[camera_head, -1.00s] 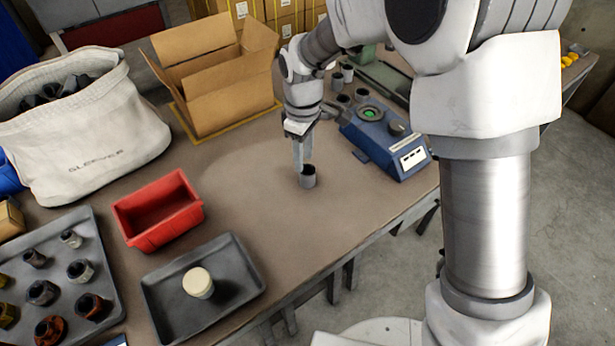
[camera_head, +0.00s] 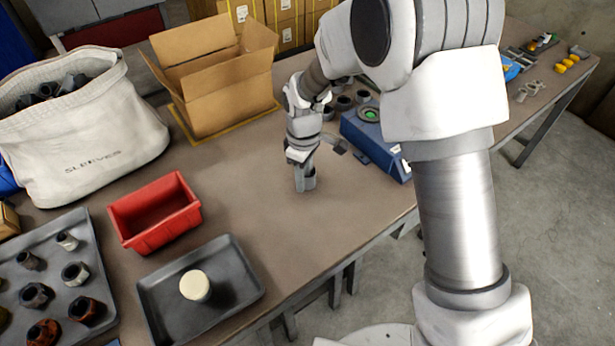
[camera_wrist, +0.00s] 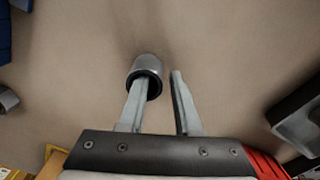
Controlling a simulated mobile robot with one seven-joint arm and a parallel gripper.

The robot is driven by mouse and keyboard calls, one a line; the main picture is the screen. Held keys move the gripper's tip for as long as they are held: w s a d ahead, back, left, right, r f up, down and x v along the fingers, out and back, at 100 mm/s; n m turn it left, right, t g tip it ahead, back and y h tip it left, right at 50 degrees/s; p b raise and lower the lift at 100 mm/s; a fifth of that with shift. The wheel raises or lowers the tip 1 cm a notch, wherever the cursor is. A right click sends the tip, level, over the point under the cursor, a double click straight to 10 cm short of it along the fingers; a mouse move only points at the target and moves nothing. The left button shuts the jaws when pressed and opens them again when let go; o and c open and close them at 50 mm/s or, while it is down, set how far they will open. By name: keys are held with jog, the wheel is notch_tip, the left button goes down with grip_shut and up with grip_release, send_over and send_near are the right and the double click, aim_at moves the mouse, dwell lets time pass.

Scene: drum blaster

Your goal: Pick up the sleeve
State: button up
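The sleeve is a small grey hollow cylinder with a dark opening. It stands upright on the brown table in the head view (camera_head: 308,184) and shows in the wrist view (camera_wrist: 147,63). My gripper (camera_wrist: 159,80) is open and low over it. In the wrist view the left finger's tip overlaps the dark opening and seems to be in the bore. The right finger is outside the sleeve's wall, with a small gap. In the head view my gripper (camera_head: 304,172) hides part of the sleeve.
A blue device (camera_head: 372,145) with a green light stands right of my gripper. A cardboard box (camera_head: 225,95) is behind. A red bin (camera_head: 155,215), a dark tray (camera_head: 235,285) with a cream cylinder (camera_head: 195,286), a tray of fittings (camera_head: 45,260) and a SLEEVES bag (camera_head: 90,140) lie left.

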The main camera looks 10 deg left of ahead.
grip_shut()
dwell(1.2)
